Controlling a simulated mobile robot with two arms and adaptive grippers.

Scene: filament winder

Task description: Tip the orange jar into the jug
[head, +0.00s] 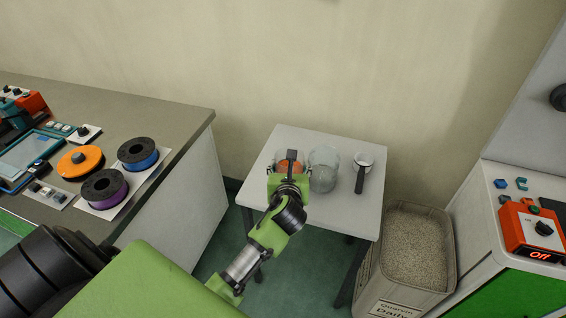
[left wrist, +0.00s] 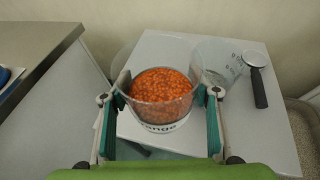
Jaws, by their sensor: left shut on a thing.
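The orange jar (left wrist: 160,95) is a clear round container full of orange pellets, with a partly visible label on its front. It appears upright. My left gripper (left wrist: 163,105) has its fingers on both sides of the jar and is shut on it. In the head view my left gripper (head: 289,172) covers most of the jar (head: 281,156) over the small white table. The clear jug (head: 323,170) stands just right of the jar; it also shows in the left wrist view (left wrist: 216,72), with dark marks on its wall. My right gripper is not in view.
A scoop with a black handle (head: 360,180) lies right of the jug on the white table (head: 335,208). A bin of pale pellets (head: 416,250) stands on the floor to the right. A grey counter (head: 175,121) with spools is at the left.

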